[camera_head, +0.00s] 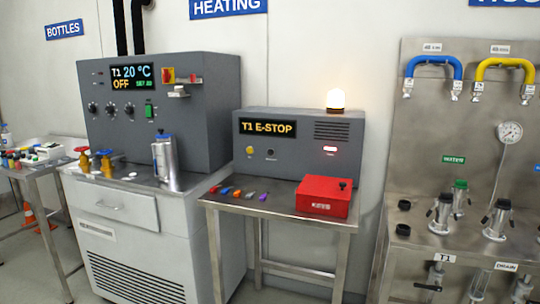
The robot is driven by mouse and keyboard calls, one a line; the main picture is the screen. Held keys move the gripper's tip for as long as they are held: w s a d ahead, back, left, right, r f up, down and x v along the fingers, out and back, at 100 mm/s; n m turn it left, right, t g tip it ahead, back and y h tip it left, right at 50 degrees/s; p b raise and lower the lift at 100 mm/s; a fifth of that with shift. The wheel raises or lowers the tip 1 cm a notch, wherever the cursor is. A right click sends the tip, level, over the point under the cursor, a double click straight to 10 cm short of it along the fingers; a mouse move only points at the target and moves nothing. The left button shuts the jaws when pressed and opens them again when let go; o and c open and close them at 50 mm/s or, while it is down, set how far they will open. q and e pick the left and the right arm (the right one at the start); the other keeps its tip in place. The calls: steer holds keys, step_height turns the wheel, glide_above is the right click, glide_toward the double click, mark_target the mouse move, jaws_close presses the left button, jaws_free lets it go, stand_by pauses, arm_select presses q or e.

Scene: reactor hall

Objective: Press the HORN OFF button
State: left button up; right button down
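A grey alarm box (345,130) stands on a small steel table (280,211) in the middle of the view. Its display (268,128) reads "T1 E-STOP". Below the display are a yellow button (249,150) and a small dark round control (270,152). Their labels are too small to read, so I cannot tell which is HORN OFF. Neither of my grippers is in view.
A red box (323,196) and several small coloured items (238,193) sit on the table before the alarm box. A grey heating unit (205,110) with a steel flask (165,157) is at left. A steel panel with hoses (433,66) is at right.

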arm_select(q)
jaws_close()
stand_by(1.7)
